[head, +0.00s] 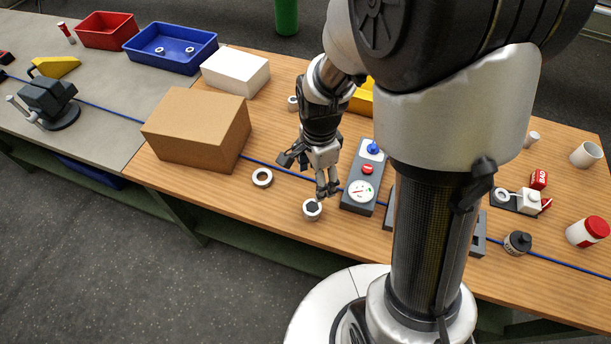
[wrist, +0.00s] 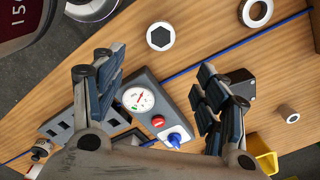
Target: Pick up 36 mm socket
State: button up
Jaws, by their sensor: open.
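A short light-grey socket (head: 312,211) with a dark hexagonal hole stands upright near the front edge of the wooden table. It also shows at the top of the wrist view (wrist: 160,36); no size marking is readable on it. My gripper (head: 306,176) is open and points down over the table, just behind the socket in the head view. One finger appears close to the socket there, but I cannot tell if they touch. In the wrist view the gripper (wrist: 158,76) has its fingers spread wide with nothing held, and the socket lies beyond the fingertips.
A grey ring (head: 262,177) lies left of the socket. A control box (head: 361,191) with dial, red button and blue knob stands at its right; in the wrist view it (wrist: 150,109) sits between the fingers. A cardboard box (head: 196,129) stands left. A blue line crosses the table.

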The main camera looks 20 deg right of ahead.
aim_at(312, 206)
notch_tip(312, 206, down, 11)
jog(key=b, duration=0.3)
jog(key=shift+s+a+r+b, duration=0.15)
jog(key=shift+b, duration=0.15)
jog(key=shift+a+f+b, duration=0.15)
jog(key=shift+f+b, duration=0.5)
jog(key=shift+f, duration=0.7)
jog(key=shift+a+f+b, duration=0.15)
jog(key=shift+f+b, duration=0.5)
jog(key=shift+f, duration=0.65)
jog(key=shift+r, duration=0.1)
jog(key=shift+c, duration=0.2)
jog(key=c, duration=1.2)
